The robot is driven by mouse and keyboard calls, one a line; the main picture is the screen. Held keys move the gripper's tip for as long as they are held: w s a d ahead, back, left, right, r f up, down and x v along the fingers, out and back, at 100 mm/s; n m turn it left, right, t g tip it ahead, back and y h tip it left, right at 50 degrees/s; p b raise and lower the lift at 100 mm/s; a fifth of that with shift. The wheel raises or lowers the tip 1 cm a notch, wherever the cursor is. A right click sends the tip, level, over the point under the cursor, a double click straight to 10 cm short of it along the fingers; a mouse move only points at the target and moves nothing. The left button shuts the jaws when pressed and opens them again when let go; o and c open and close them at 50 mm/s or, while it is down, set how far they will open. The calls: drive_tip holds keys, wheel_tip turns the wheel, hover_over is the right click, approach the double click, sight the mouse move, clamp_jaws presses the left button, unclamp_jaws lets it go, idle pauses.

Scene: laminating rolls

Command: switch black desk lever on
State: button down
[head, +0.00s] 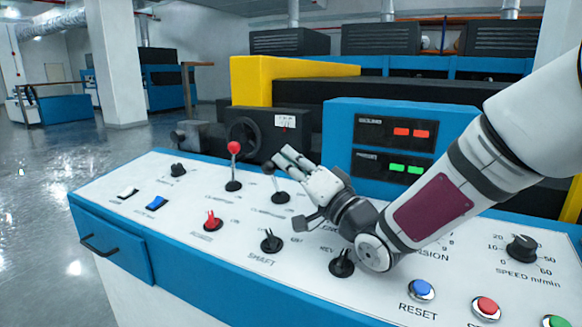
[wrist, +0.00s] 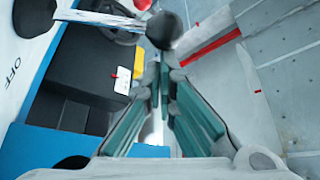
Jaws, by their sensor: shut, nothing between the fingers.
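The black desk lever (head: 269,168) has a round black knob on a thin stem. Its base is on the white desk top, to the right of the red-knobbed lever, and it leans up and left in the head view. My gripper (head: 284,155) is shut and empty, with its fingertips beside and just above the knob. In the wrist view the black knob (wrist: 163,30) sits right at the tips of my gripper (wrist: 160,62). I cannot tell whether they touch. An OFF label shows at the left of the wrist view.
A lever with a red ball (head: 233,148) stands just left. A small red switch (head: 212,222) and black rotary switches (head: 271,241) are in front. Reset (head: 421,290) and red (head: 486,307) buttons are at the front right. A blue display box (head: 345,140) stands behind my arm.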

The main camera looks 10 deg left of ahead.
drive_tip(key=shift+r, duration=0.1)
idle(0.5)
wheel_tip(320, 180, up, 10)
idle(0.4)
